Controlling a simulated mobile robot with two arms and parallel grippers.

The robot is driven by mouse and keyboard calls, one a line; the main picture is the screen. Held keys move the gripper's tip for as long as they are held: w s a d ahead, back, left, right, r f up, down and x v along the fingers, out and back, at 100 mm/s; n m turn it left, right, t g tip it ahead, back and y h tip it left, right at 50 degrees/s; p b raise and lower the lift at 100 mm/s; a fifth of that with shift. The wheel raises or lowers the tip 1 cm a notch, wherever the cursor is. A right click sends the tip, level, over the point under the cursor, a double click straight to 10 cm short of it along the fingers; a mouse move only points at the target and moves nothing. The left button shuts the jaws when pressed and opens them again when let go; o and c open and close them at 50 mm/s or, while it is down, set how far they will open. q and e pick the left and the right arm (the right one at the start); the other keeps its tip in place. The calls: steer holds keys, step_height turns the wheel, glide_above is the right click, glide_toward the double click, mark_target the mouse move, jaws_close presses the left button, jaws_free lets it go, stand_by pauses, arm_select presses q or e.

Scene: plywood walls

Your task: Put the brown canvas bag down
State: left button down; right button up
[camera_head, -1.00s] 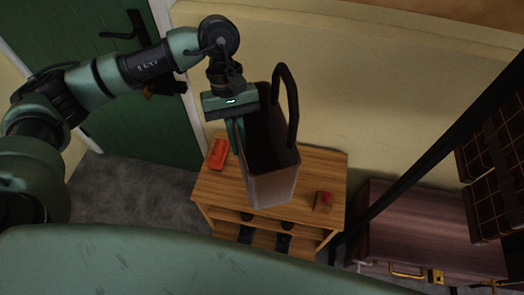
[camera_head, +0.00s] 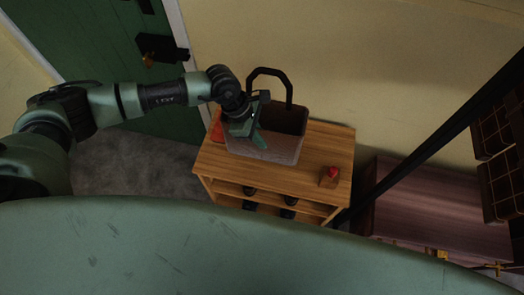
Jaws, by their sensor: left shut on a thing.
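The brown canvas bag (camera_head: 282,150) is upright at the top of the wooden shelf unit (camera_head: 222,172), with its dark handle loop standing up at the back. My left gripper (camera_head: 250,130) is at the bag's near left side, shut on the bag. The gripper and wrist hide part of that side. The bag's base looks level with the shelf top, but I cannot tell whether it is touching. My right gripper is not in view.
A red object (camera_head: 217,131) lies on the shelf top left of the bag. A small wooden block with a red piece (camera_head: 330,176) sits at the right. A purple-brown chest (camera_head: 430,205) stands further right. A green door (camera_head: 95,45) is at the left.

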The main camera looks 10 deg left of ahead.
mark_target(265, 159)
arm_select(q)
step_height(265, 159, down, 9)
steer(key=shift+f, duration=0.15)
stand_by(0.4)
steer(key=shift+f, duration=0.15)
steer(key=c, duration=1.6)
jaws_free()
steer(key=shift+r, duration=0.25)
steer(key=v, duration=1.2)
steer(key=shift+b, duration=0.35)
